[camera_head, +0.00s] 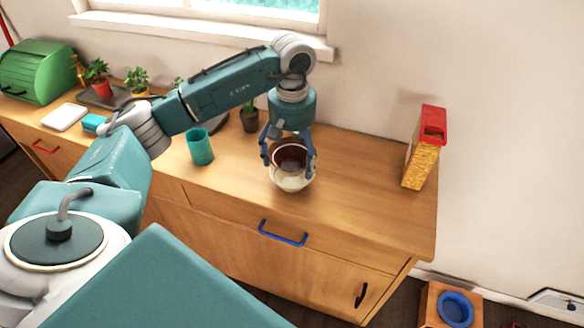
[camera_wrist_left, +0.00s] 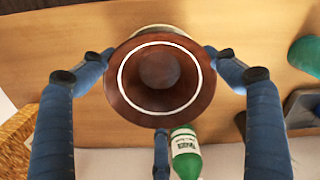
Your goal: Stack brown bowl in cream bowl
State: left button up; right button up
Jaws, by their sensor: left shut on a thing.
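The brown bowl (camera_head: 290,152) is between the fingers of my left gripper (camera_head: 288,158) on the right half of the wooden counter. The wrist view looks down into this brown bowl (camera_wrist_left: 158,75), which has a white ring inside, with blue fingers at its rim. My left gripper is shut on it. The cream bowl (camera_head: 290,182) shows directly below the brown bowl in the head view. In the wrist view only a thin edge of the cream bowl (camera_wrist_left: 165,28) shows past the brown rim. I cannot tell how deep the brown bowl sits in it.
A teal cup (camera_head: 200,147) stands to the left of the bowls. A red-topped box (camera_head: 425,148) stands near the counter's right end. The counter (camera_head: 350,170) is clear between bowls and box.

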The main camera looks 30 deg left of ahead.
aim_at(292, 166)
pick_arm(q)
jog(key=shift+w+f, duration=0.1)
jog(key=shift+f, duration=0.55)
jog(key=f, duration=0.2)
jog(key=s+f+p, duration=0.1)
jog(key=shift+d+f, duration=0.15)
jog(key=shift+f, duration=0.25)
jog(key=shift+c, duration=0.9)
jog(key=shift+f, duration=0.15)
jog(key=c, duration=0.3)
jog(key=o, duration=1.5)
jog(key=shift+w+f, duration=0.1)
jog(key=shift+w+r+b, duration=0.2)
jog(key=shift+r+b, duration=0.15)
jog(key=shift+r, duration=0.2)
notch_tip(292, 166, up, 10)
jog(key=shift+w+f+b, duration=0.1)
jog(key=shift+w+b, duration=0.05)
jog(key=shift+b, duration=1.05)
jog(key=shift+r, duration=0.7)
pick_arm(e)
jog(key=shift+w+d+f, duration=0.1)
jog(key=shift+w+f, duration=0.15)
jog(key=shift+f, duration=0.7)
